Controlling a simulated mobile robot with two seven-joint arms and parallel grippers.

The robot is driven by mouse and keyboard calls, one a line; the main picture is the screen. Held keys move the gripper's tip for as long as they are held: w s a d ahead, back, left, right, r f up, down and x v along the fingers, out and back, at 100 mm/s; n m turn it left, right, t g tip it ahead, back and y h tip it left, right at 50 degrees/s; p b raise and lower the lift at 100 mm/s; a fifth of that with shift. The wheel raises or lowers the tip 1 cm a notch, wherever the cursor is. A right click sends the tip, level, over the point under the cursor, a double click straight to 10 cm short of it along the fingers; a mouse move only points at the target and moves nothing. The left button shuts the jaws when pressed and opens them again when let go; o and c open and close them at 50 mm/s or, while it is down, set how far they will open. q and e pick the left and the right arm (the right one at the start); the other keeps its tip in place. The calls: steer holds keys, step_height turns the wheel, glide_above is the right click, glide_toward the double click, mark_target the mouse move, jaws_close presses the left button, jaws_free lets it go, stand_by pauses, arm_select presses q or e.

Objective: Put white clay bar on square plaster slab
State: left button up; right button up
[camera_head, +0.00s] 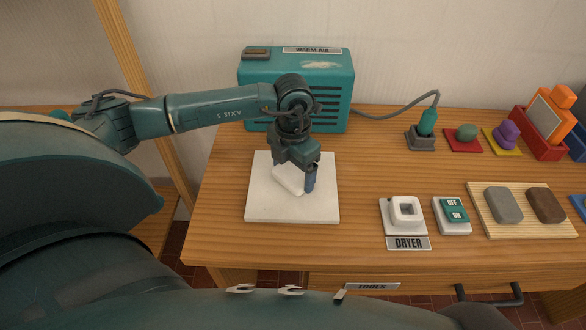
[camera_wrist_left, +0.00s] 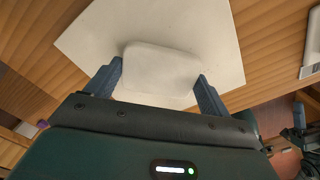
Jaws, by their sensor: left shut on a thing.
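The white clay bar (camera_head: 287,180) is between the fingers of my left gripper (camera_head: 293,178), over the middle of the square plaster slab (camera_head: 262,209). In the left wrist view the bar (camera_wrist_left: 160,66) spans the gap between both blue fingers, with the pale slab (camera_wrist_left: 205,28) behind it. My left gripper points down and is shut on the bar. The bar is at or very close to the slab's surface; I cannot tell whether it touches. One finger is mostly hidden in the head view.
A teal warm-air box (camera_head: 340,65) stands behind the slab. To the right are a dryer switch (camera_head: 405,210), an on/off switch (camera_head: 454,212) and a ribbed mat (camera_head: 522,222) with grey and brown bars. Bare wood (camera_head: 370,150) lies between slab and switches.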

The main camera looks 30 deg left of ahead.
mark_target(293, 174)
arm_select(q)
steer(key=shift+f, duration=0.25)
steer(key=shift+f, duration=0.1)
steer(key=o, duration=1)
steer(key=shift+o, duration=0.2)
steer(key=shift+r, duration=0.2)
steer(key=shift+w+r, duration=0.1)
steer(key=shift+r, duration=0.3)
step_height(293, 174, up, 11)
steer(key=shift+b, duration=0.4)
